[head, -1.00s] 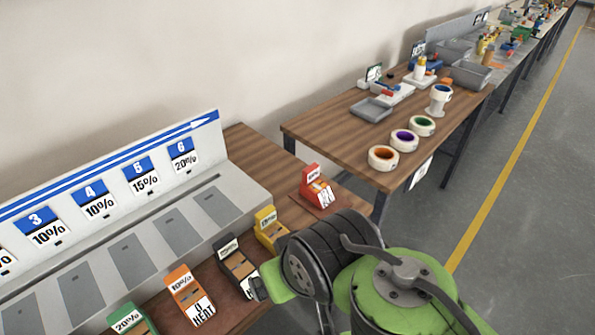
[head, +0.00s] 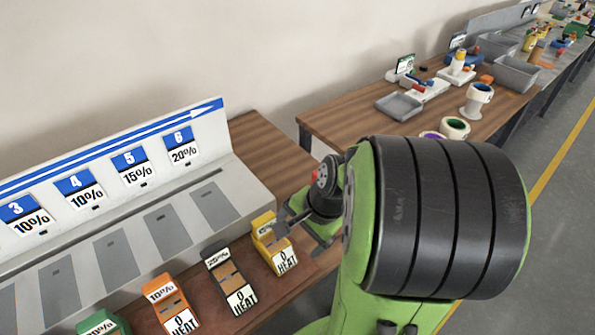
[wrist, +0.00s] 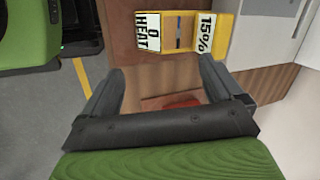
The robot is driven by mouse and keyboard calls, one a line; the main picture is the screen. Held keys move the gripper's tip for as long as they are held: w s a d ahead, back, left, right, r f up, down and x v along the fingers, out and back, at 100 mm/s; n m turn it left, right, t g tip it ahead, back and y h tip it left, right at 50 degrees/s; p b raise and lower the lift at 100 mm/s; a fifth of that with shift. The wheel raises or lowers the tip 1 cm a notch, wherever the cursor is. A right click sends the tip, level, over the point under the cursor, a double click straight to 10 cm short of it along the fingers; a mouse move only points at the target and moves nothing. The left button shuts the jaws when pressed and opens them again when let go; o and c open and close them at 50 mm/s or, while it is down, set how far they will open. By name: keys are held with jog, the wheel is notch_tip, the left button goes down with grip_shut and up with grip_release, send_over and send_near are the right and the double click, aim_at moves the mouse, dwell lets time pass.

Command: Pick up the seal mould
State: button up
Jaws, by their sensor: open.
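I cannot read a label naming the seal mould. A red block (wrist: 182,102) shows between and below my fingers in the wrist view, on a brown pad. In the head view my arm hides most of it. My gripper (wrist: 160,72) is open, its two fingers spread and empty. In the head view my gripper (head: 302,234) is over the table's right end, close beside the yellow 15% block (head: 272,245). The yellow block (wrist: 178,35) lies just beyond the fingertips in the wrist view.
Black (head: 230,278), orange (head: 171,304) and green (head: 104,325) labelled blocks line the table's front. A grey panel (head: 225,170) with percentage cards stands behind. A second table (head: 345,105) holds tape rolls and a grey tray (head: 398,106). Grey floor lies to the right.

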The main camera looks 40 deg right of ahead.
jog(key=d+f+m+t, duration=0.1)
jog(key=d+m, duration=0.1)
jog(key=d+f+m+y, duration=0.1)
jog(key=f+m, duration=0.1)
jog(key=m, duration=0.1)
jog(key=d+f+m+t+b, duration=0.1)
jog(key=d+m, duration=0.1)
jog(key=shift+w+d+f+t+y, duration=0.15)
jog(key=shift+w+d+t+y, duration=0.15)
jog(key=d+m, duration=0.1)
jog(key=d+m+t, duration=0.1)
jog(key=d+m+t+b, duration=0.1)
jog(key=m, duration=0.1)
jog(key=shift+s+d+f, duration=0.15)
jog(key=shift+f, duration=0.15)
jog(key=s+d+r+m+t+h+b, duration=0.1)
jog(key=s+d+r+m+t+h, duration=0.15)
jog(key=d+m+t, duration=0.45)
jog(key=w+f+b, duration=0.2)
jog(key=w, duration=0.2)
jog(key=w+f+m+g+b, duration=0.1)
jog(key=w+f+b, duration=0.1)
jog(key=w, duration=0.3)
jog(key=w+d+f+m+b, duration=0.1)
jog(key=w+f+b, duration=0.1)
jog(key=w, duration=0.3)
jog(key=shift+g+h+b, duration=0.25)
jog(key=shift+g+b, duration=0.05)
jog(key=shift+b, duration=0.15)
jog(key=shift+r, duration=0.1)
